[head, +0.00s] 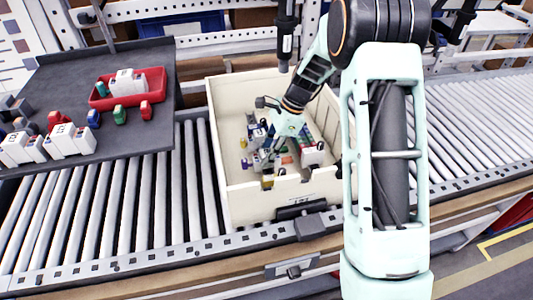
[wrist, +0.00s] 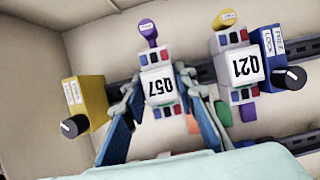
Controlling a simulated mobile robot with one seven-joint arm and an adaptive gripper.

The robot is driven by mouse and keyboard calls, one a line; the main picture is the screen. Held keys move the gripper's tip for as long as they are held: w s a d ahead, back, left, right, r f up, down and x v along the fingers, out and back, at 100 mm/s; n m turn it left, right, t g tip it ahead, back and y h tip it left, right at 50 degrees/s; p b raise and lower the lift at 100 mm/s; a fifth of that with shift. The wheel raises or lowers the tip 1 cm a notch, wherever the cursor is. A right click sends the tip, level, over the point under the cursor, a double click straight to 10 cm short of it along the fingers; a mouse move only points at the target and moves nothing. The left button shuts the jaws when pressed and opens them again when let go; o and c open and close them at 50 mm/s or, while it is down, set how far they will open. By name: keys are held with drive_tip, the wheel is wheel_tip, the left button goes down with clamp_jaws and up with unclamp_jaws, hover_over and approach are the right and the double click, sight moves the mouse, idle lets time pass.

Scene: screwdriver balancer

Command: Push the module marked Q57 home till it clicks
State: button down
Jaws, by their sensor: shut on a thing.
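The module marked Q57 (wrist: 160,86) is white with small blue and red blocks at its ends and a purple round tab at its top. It shows upside down in the wrist view, in front of a dark rail (wrist: 198,73). My gripper (wrist: 158,92) has one blue-grey finger on each side of Q57 and is shut on it. In the head view my gripper (head: 276,153) reaches down into the cream bin (head: 240,203), and Q57 cannot be made out there. Whether Q57 is fully seated on the rail cannot be told.
A yellow knobbed block (wrist: 88,100) is at left. The bin walls surround my gripper. A dark table (head: 115,75) holds a red tray (head: 155,82) and more modules.

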idle(0.3)
drive_tip(key=c, duration=1.5)
unclamp_jaws()
drive_tip(key=s+v, duration=0.1)
drive_tip(key=v, duration=1.1)
drive_tip(key=shift+w, duration=0.45)
wheel_tip(320, 180, up, 12)
drive_tip(key=p, duration=1.1)
